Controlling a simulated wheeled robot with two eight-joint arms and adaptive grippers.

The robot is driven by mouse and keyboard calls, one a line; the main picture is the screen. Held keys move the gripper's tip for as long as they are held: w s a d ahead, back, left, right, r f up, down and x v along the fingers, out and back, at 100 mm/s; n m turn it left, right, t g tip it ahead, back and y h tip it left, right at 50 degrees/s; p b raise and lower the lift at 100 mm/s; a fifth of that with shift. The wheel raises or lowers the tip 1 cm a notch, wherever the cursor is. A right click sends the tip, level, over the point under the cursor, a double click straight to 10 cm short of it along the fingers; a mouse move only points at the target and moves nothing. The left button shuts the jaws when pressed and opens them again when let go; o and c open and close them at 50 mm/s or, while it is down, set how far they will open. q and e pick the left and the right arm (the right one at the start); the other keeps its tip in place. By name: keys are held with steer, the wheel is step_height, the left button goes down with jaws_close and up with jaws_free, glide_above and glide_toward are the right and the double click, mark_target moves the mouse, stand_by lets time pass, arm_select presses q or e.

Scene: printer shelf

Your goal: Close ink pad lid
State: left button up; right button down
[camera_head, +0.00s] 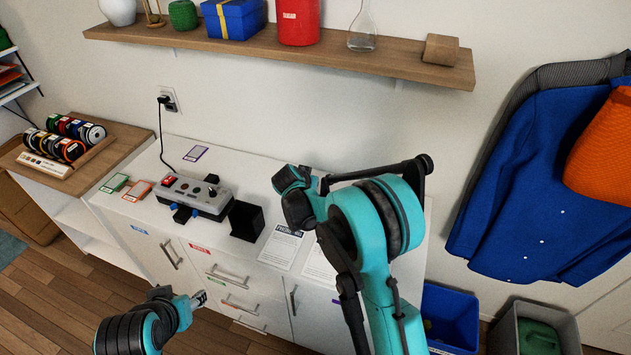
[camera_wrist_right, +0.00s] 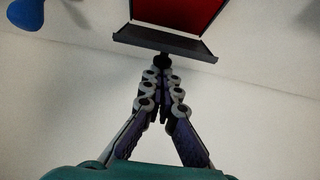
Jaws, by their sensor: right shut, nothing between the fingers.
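The ink pad (camera_wrist_right: 180,14) is at the top of the right wrist view, with a red inside and a black rim. A dark flat strip (camera_wrist_right: 165,42) runs along its near side, and I cannot tell whether this is lid or base. In the head view a dark box-like thing (camera_head: 247,219) on the white cabinet appears to be the ink pad with its lid raised. My right gripper (camera_wrist_right: 163,64) is shut and empty, its tips close to the strip's near edge; contact is unclear. My left gripper (camera_head: 199,298) is in front of the cabinet, away from the pad, its jaw state unclear.
A grey device (camera_head: 194,193) with knobs stands left of the pad on the cabinet (camera_head: 225,165). Coloured cards and printed sheets (camera_head: 281,246) lie around. A blue rounded thing (camera_wrist_right: 26,13) shows left of the pad. A wooden shelf (camera_head: 340,56) hangs above.

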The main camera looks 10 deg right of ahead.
steer(key=shift+s+a+f, duration=0.35)
steer(key=shift+s+a, duration=0.1)
steer(key=shift+s, duration=0.2)
steer(key=shift+s+a+f+b, duration=0.5)
steer(key=shift+s+f+b, duration=0.2)
steer(key=shift+s+b, duration=0.05)
steer(key=shift+s+a+f+b, duration=0.25)
steer(key=shift+s+f+b, duration=0.15)
steer(key=shift+f, duration=0.15)
steer(key=shift+s+a+f+b, duration=0.3)
steer(key=shift+f+b, duration=0.1)
steer(key=shift+f, duration=0.1)
steer(key=shift+s+a+f+b, duration=0.1)
steer(key=shift+s+f+b, duration=0.2)
steer(key=shift+s+f, duration=0.1)
steer(key=shift+s+a+f+b, duration=0.15)
steer(key=shift+s+f+b, duration=0.1)
steer(key=shift+f+b, duration=0.15)
steer(key=shift+w+f, duration=0.1)
steer(key=shift+w, duration=0.15)
